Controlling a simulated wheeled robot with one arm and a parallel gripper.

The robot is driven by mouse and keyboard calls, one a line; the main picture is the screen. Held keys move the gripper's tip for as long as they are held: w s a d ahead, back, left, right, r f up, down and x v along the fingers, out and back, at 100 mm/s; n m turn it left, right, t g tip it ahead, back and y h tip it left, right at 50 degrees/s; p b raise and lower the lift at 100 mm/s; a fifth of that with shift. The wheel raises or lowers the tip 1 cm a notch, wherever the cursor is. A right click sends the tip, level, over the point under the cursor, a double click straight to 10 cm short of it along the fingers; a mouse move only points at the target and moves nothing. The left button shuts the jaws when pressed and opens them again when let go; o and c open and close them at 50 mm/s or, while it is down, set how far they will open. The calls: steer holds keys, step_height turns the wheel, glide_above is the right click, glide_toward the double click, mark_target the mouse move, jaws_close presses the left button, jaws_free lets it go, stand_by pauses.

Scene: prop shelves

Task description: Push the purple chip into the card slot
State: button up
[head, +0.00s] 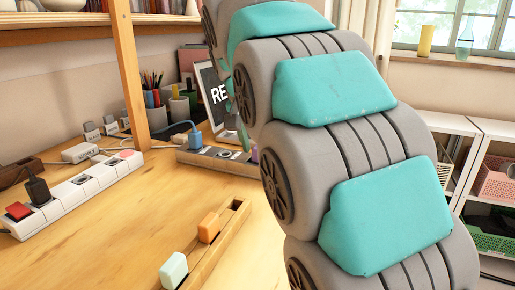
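No card slot can be made out clearly. My gripper is hidden behind my arm, so its fingers and any contact with the purple piece cannot be seen.
A wooden rail (238,214) holds orange (209,227) and pale mint (173,270) blocks at front. A wooden post (127,75) stands behind. The tabletop between is clear.

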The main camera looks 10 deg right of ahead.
steer(key=v, duration=0.6)
steer(key=shift+r, duration=0.2)
steer(key=shift+s+a, duration=0.1)
steer(key=shift+s, duration=0.05)
